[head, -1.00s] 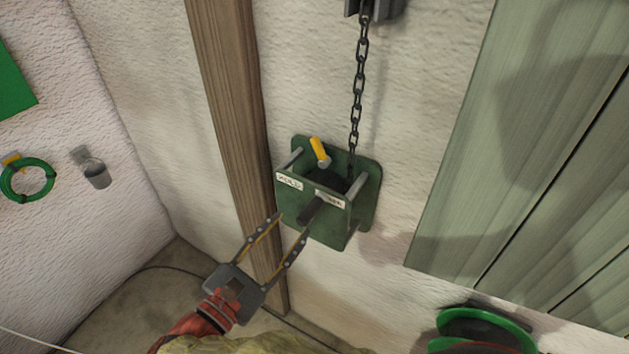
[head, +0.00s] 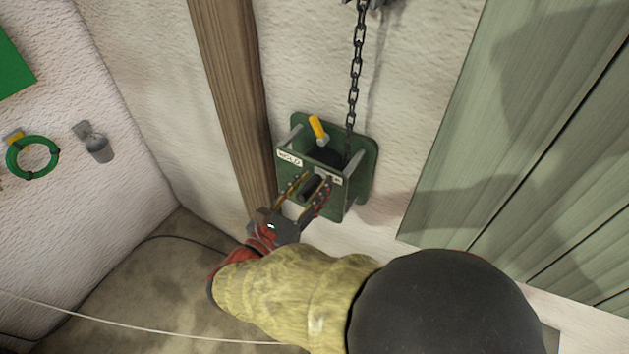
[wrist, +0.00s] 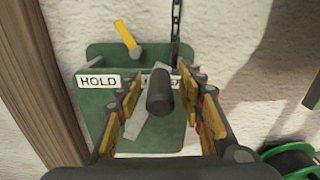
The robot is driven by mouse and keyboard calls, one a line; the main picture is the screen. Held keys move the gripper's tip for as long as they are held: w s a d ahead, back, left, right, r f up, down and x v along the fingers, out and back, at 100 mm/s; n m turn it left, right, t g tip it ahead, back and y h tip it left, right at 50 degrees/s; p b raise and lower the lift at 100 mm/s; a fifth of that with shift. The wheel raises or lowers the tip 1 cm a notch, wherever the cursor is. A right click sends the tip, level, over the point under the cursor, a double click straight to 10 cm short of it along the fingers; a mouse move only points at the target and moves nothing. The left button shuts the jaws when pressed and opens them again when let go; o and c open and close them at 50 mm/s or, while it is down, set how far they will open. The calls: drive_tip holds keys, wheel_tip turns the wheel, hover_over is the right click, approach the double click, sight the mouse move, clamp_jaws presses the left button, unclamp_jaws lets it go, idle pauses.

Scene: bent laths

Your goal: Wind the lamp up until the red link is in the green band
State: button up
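A green winch box (head: 352,198) is fixed to the white wall, with a chain (head: 356,75) running up from it. A yellow lever (head: 317,128) sticks up at its top near the HOLD label (head: 289,158); the second label is partly hidden. The dark crank handle (wrist: 160,92) points toward the wrist camera on a grey crank arm (wrist: 150,131). My gripper (head: 306,188) is open, its fingers on either side of the handle, with gaps showing in the wrist view (wrist: 161,95). No lamp, red link or green band is visible.
A wooden post (head: 232,90) stands just left of the winch. Green boards (head: 530,130) cover the wall at right. A green reel (wrist: 290,158) sits lower right in the wrist view. A green hose coil (head: 33,157) hangs at far left.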

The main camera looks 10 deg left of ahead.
drive_tip(key=shift+w+d, duration=0.25)
drive_tip(key=shift+w, duration=0.35)
drive_tip(key=c, duration=0.3)
clamp_jaws()
